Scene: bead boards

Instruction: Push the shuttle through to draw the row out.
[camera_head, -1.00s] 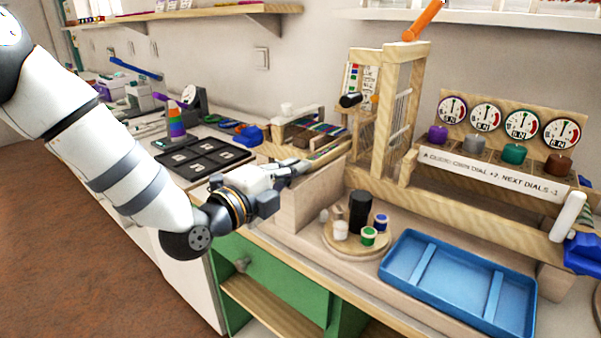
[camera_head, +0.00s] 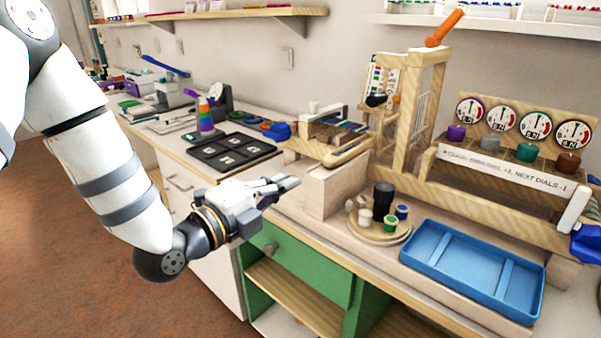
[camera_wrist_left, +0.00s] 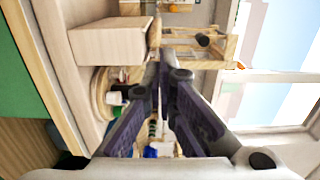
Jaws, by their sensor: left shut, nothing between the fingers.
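A small wooden loom-like frame (camera_head: 327,136) with coloured strands stands on the bench, left of the tall wooden frame. A pale wooden piece (camera_head: 348,154) lies along its front; I cannot tell whether this is the shuttle. My left gripper (camera_head: 293,183) is shut and empty, in front of and below the loom, apart from it, left of a pale wooden block (camera_head: 337,187). In the left wrist view my left gripper's fingers (camera_wrist_left: 161,84) come together with nothing held. The block also shows in the left wrist view (camera_wrist_left: 108,42).
A tall wooden frame (camera_head: 409,120) with an orange handle stands behind the block. A round board (camera_head: 378,234) with small pots and a blue tray (camera_head: 474,264) lie to the right. A black panel (camera_head: 231,151) lies left of the loom. A green cabinet (camera_head: 300,270) is below.

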